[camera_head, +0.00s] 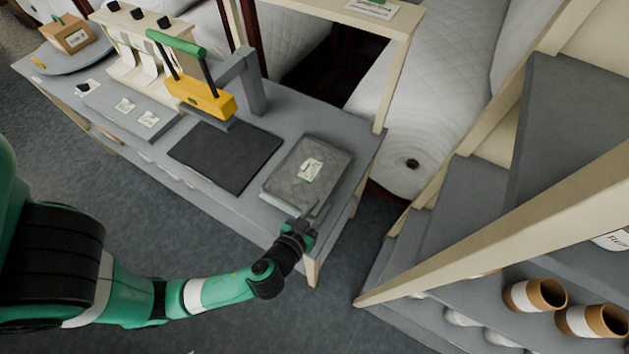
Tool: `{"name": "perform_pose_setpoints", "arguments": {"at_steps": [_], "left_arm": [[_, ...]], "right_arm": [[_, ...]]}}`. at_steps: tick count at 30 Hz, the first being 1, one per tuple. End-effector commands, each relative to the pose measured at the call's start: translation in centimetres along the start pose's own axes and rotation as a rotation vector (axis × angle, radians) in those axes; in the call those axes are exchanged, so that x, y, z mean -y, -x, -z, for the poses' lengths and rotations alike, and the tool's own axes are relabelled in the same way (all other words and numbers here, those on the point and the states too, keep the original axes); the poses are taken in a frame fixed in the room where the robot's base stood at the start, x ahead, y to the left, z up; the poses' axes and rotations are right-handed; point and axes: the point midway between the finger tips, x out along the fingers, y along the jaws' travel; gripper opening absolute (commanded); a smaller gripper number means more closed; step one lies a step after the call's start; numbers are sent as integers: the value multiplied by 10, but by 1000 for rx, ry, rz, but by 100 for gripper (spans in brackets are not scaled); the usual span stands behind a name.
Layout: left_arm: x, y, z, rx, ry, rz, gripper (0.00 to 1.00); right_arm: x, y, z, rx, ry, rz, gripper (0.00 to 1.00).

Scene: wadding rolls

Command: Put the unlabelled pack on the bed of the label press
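The label press (203,98) has a yellow head, a green handle bar and a grey post, and stands on the grey bench. A dark flat square plate (222,158), which looks like its bed, lies in front of it with nothing on it. A grey quilted pack (328,163) lies flat to the right of the plate; a white and green tag shows on its top. My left gripper (312,212) is at the pack's near edge, close to the bench's front right corner. Its fingers are too small to tell whether they are open or touch the pack. My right gripper is not in view.
Label sheets on a grey panel (132,122), a roll dispenser (135,50) and a small box (67,36) stand on the bench at left. A beige post and shelf rise behind the pack. Grey shelving with brown rolls (534,295) stands at right.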

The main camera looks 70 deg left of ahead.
Motion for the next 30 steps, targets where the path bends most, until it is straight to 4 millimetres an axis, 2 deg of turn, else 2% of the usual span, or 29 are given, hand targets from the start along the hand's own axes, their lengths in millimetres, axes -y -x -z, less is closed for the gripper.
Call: {"name": "perform_pose_setpoints", "arguments": {"at_steps": [1,3,8,16,25,30], "left_arm": [[6,4,-12,19,-22,1,30],[10,7,-19,31,-36,1,30],[9,2,-19,32,-35,0,30],[8,-47,-20,30,-33,2,30],[7,-64,-20,31,-34,-2,30],[4,-95,-19,29,-32,0,30]], "right_arm": [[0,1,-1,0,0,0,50],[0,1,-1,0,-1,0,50],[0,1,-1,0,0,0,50],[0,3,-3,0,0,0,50],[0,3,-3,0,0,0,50],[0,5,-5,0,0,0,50]]}}
